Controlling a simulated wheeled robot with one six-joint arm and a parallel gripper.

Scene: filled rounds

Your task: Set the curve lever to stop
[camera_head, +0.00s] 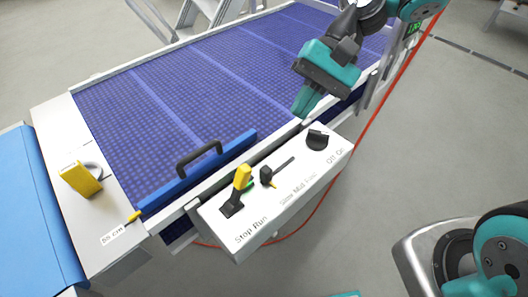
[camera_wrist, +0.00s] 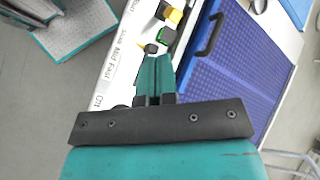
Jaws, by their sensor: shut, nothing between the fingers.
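A white control box (camera_head: 275,195) on the belt's near side carries a lever with a yellow handle (camera_head: 242,177) and a black base, behind the printed words "Stop Run". The handle leans up and right in the head view, beside a green mark (camera_head: 249,187) on the Run side; its exact setting is hard to tell. My gripper (camera_head: 303,108) is shut and empty, above the belt's near edge, right of the lever and apart from it.
A black slider (camera_head: 276,171) marked Slow, Mid, Fast and a black Off/On knob (camera_head: 317,139) sit on the same box. A blue panel with a black handle (camera_head: 199,158) stands behind the lever. A yellow block (camera_head: 80,179) lies at left.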

